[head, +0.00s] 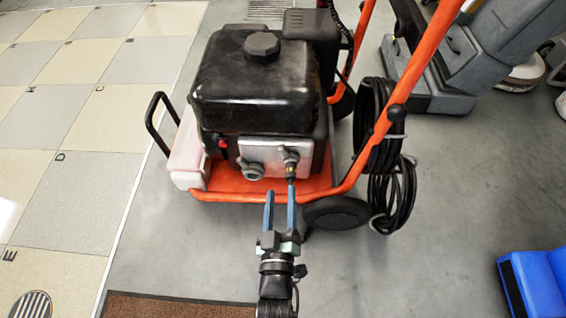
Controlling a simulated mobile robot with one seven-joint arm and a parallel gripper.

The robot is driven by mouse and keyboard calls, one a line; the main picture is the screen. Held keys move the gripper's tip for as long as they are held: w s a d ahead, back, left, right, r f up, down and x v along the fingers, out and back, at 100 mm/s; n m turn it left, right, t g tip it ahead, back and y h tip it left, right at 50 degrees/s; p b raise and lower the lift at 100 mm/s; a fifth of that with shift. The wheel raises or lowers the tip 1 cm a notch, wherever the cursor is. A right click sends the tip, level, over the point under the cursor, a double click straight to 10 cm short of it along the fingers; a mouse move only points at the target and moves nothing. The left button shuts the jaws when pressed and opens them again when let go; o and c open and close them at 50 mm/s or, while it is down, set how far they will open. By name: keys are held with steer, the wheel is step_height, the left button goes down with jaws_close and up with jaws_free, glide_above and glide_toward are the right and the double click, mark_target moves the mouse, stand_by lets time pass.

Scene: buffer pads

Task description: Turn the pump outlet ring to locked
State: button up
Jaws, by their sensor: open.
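The pump is a black unit (262,85) on an orange wheeled frame. A silver panel (272,152) on its near face carries two grey round fittings. The left fitting (253,171) sits lower; the right fitting (290,157) has a dark connector (291,172) with a small yellow mark below it. I cannot tell which part is the outlet ring or how it is turned. My gripper (280,194) points at the panel, its two blue fingers apart and nothing visible between them. The right finger's tip appears just below the dark connector; I cannot tell whether they touch.
The orange handle tube (407,85) rises at right, with a coiled black hose (391,190) on it and a black wheel (337,213) below. A white tank (186,155) is left of the pump. A blue block (532,285) lies at lower right. Grey floor between is clear.

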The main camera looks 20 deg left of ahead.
mark_target(283, 154)
steer(key=b+x, duration=0.4)
steer(key=x, duration=0.6)
steer(key=shift+w, duration=0.2)
jaws_close()
